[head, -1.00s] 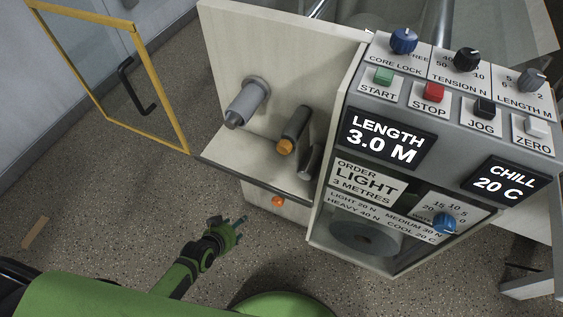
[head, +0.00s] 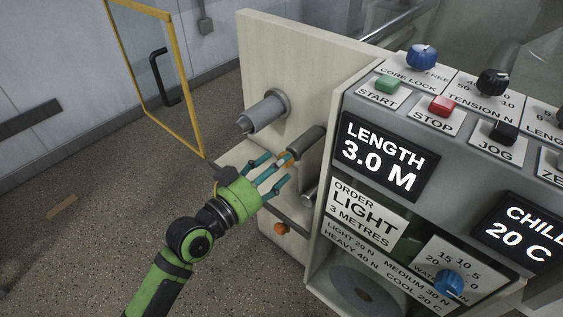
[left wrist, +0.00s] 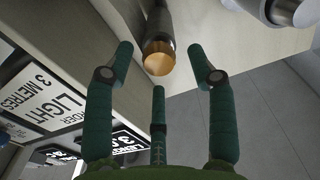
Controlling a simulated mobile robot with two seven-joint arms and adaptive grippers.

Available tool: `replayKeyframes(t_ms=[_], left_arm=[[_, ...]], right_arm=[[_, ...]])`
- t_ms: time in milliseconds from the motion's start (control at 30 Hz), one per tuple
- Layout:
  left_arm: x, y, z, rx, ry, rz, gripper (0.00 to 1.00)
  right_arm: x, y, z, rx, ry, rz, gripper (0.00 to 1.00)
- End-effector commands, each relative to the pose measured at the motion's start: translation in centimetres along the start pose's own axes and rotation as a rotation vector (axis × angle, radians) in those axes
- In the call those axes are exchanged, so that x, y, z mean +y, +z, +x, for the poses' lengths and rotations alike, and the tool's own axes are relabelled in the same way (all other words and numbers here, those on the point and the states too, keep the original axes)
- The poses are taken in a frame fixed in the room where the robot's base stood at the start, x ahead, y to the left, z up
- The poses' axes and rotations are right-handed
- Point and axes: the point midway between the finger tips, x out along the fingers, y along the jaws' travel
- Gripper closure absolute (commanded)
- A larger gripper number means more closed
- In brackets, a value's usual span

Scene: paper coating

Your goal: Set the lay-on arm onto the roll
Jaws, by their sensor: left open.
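A dark grey cylinder with an orange end (head: 307,141) juts out from the pale panel; it looks like the lay-on arm's roller or handle, but I cannot tell which. My left gripper (head: 272,172) is open just in front of its orange end. In the left wrist view the orange end (left wrist: 160,60) shows ahead of and between the open fingers (left wrist: 163,70), with nothing gripped. A light grey spindle (head: 265,113) sticks out of the panel to the upper left; I cannot clearly make out a paper roll on it. My right gripper is out of view.
The control box (head: 400,180) with its buttons, knobs and displays stands close on the right. A dark metal cylinder (head: 310,190) sits beside its wall. An orange knob (head: 281,228) is on the lower front. A yellow-framed door (head: 183,80) stands open at left. Floor at left is mostly clear.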

Motion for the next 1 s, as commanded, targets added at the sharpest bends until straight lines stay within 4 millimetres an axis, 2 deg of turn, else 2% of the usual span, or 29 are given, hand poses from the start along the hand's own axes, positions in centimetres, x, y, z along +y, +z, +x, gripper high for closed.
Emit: replayKeyframes(t_ms=[100,200,500,567,600,633,667,1000], left_arm=[[0.0,0.0,1.5,0.001,-0.001,-0.001,0.44],[0.0,0.0,2.2,0.001,-0.001,-0.001,0.44],[0.0,0.1,2.4,-0.001,-0.001,0.0,0.44],[0.0,0.1,2.4,-0.001,-0.001,0.0,0.68],[0.0,0.1,2.4,-0.001,-0.001,0.0,0.84],[0.0,0.1,2.4,-0.001,-0.001,0.0,0.96],[0.0,0.1,2.4,-0.001,-0.001,0.0,1.0],[-0.5,-0.2,2.4,-0.001,-0.002,-0.024,1.0]], right_arm=[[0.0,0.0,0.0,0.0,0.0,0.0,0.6],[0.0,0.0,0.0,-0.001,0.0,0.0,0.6],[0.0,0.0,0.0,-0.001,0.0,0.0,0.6],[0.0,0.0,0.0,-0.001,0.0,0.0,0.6],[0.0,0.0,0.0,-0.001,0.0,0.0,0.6],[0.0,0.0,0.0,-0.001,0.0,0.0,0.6],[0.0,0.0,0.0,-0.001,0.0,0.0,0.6],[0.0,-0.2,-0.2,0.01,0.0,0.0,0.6]])
